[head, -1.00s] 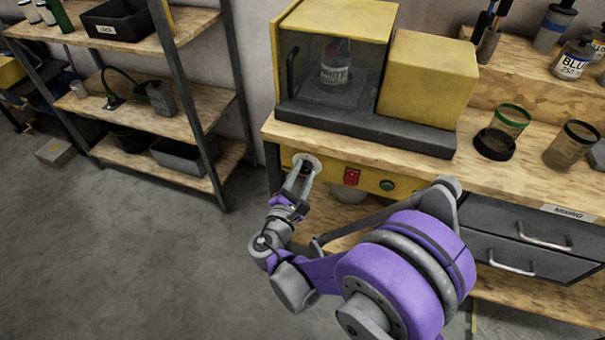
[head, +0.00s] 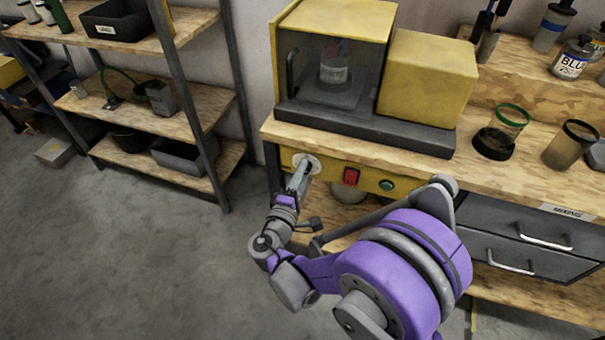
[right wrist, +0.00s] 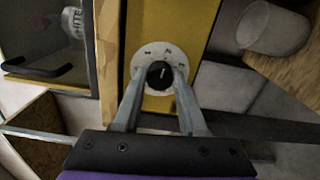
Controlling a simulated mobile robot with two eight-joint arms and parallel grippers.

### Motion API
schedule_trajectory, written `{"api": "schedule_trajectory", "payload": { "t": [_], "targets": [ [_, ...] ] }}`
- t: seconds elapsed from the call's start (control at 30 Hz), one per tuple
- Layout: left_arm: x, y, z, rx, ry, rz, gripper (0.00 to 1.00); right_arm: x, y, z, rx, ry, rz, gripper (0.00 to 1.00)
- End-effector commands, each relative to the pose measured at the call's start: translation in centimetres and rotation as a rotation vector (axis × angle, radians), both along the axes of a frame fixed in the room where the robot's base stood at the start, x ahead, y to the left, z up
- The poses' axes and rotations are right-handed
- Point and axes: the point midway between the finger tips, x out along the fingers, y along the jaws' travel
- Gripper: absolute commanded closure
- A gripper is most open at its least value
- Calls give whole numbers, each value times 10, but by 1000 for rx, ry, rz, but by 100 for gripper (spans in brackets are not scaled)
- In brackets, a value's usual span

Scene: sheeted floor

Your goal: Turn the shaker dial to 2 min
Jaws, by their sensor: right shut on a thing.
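The shaker dial is a black knob (right wrist: 159,75) on a round white plate (right wrist: 146,55) with small marks, set in the yellow panel under the bench top. In the head view the white plate (head: 314,163) shows, with the knob mostly hidden by my gripper. My right gripper (head: 302,172) is shut on the knob, one finger on each side of it, as the right wrist view (right wrist: 159,84) shows. A light line on the knob points near the top of the plate in that view. The marks are too small to read. My left gripper is not in view.
The yellow shaker (head: 425,80) stands on the bench, with a tin (head: 334,68) behind its dark window. A red switch (head: 351,176) and a green button (head: 387,185) sit right of the dial. A shelf rack (head: 190,125) stands left; the floor between is clear.

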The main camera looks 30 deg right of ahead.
Motion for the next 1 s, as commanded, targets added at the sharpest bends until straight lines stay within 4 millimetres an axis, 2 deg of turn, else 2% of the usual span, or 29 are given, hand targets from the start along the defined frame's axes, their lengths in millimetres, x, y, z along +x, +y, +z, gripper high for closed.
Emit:
{"api": "schedule_trajectory", "payload": {
  "t": [0.6,0.63,0.7,0.8,1.0],
  "targets": [
    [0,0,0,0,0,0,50,0,0,-1,30,-32,1,100],
    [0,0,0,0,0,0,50,0,0,-1,30,-32,1,55],
    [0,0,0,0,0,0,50,0,0,-1,29,-32,1,43],
    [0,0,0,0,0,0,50,0,0,-1,29,-32,1,29],
    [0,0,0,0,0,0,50,0,0,0,28,-31,0,29]
  ]
}}
